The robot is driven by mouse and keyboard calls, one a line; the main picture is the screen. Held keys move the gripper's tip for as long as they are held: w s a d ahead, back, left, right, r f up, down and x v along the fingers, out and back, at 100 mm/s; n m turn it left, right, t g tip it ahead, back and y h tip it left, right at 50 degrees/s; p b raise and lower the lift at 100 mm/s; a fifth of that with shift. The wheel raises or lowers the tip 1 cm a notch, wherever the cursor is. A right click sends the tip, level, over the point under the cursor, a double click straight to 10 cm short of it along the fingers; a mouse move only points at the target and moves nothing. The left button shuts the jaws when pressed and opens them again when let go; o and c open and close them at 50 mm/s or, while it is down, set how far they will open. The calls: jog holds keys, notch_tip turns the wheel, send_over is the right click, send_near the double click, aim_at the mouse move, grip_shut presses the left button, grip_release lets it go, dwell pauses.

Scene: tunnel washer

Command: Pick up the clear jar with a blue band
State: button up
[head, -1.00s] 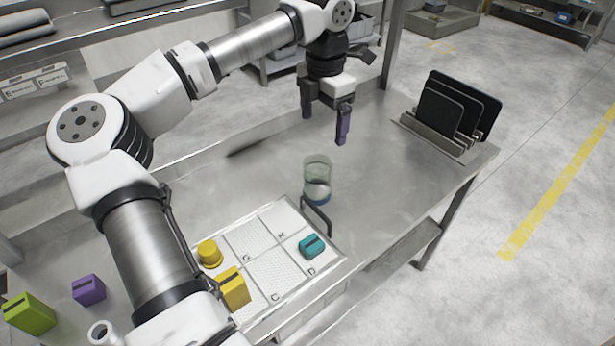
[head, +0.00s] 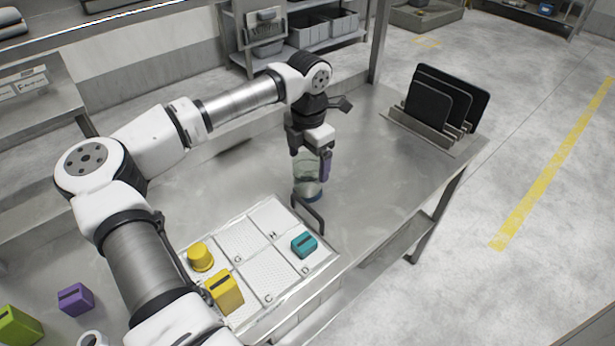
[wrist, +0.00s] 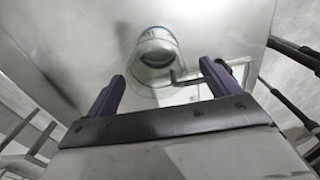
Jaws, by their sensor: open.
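The clear jar with a blue band (head: 307,188) stands upright on the metal table, beside the tray's black handle. Its upper part is partly hidden behind my gripper in the head view. My gripper (head: 311,166) is open and points down, with its dark purple fingers at the height of the jar's upper part. In the wrist view the jar (wrist: 156,58) shows beyond the fingertips of my gripper (wrist: 162,72), roughly midway between them. Whether a finger touches the glass cannot be told.
A white tray (head: 268,220) with lettered cells holds a teal block (head: 304,245), a yellow block (head: 226,292) and a yellow round piece (head: 201,257). The black handle (head: 309,213) rises close by the jar. A rack with black panels (head: 440,108) stands at the back right.

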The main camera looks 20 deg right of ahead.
aim_at(308, 169)
jog(key=shift+w+f+p, duration=0.2)
jog(key=shift+f+p, duration=0.3)
jog(key=shift+f, duration=1.4)
jog(key=c, duration=1.1)
